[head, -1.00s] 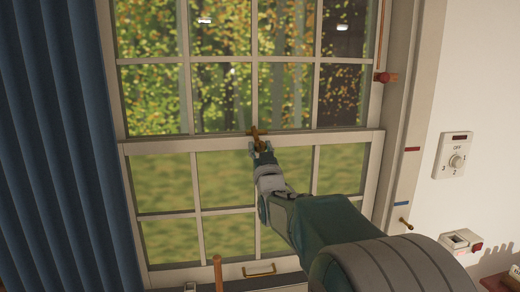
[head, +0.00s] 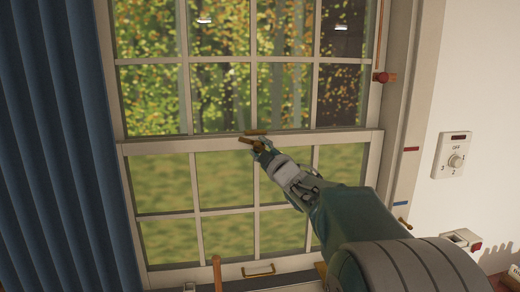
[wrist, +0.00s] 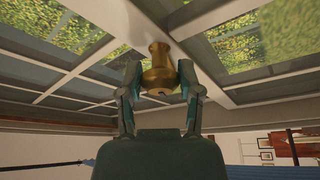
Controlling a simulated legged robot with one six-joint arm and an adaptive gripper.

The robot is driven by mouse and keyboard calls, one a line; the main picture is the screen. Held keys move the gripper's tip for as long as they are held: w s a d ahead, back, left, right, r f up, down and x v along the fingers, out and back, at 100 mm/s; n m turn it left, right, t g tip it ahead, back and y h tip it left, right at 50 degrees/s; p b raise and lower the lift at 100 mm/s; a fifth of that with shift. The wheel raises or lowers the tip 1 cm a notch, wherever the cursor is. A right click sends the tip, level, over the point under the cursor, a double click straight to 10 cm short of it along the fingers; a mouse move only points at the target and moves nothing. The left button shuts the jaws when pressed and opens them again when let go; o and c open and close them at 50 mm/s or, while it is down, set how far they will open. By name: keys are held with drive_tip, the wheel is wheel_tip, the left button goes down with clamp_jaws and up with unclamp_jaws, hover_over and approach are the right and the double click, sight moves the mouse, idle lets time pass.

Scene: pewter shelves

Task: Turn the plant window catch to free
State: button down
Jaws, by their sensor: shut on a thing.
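The brass window catch (head: 250,142) sits at the middle of the meeting rail of the sash window (head: 160,147). My gripper (head: 262,147) is at the catch, reaching up from the lower right. In the wrist view the brass knob of the catch (wrist: 158,68) stands between the two fingers of my gripper (wrist: 160,82), which are shut on it. In the head view the catch's lever points left and slightly down, with a brass plate behind it on the rail. My fingertips partly hide the catch in the head view.
A blue curtain (head: 60,150) hangs at the left. A brass handle (head: 258,269) is on the bottom rail. On the right wall is a dial switch (head: 453,156). A red knob (head: 381,77) is on the right frame. A wooden stick (head: 217,272) stands below the window.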

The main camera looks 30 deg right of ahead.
drive_tip(key=shift+f+n+g+y, duration=0.1)
drive_tip(key=shift+n+g+y, duration=0.5)
drive_tip(key=shift+n, duration=1.5)
drive_tip(key=shift+f, duration=0.1)
drive_tip(key=shift+c, duration=1.3)
unclamp_jaws()
drive_tip(key=shift+w+a, duration=0.1)
drive_tip(key=shift+a, duration=0.1)
drive_tip(key=s+d+f, duration=0.1)
drive_tip(key=s, duration=1.1)
drive_tip(key=shift+d, duration=0.1)
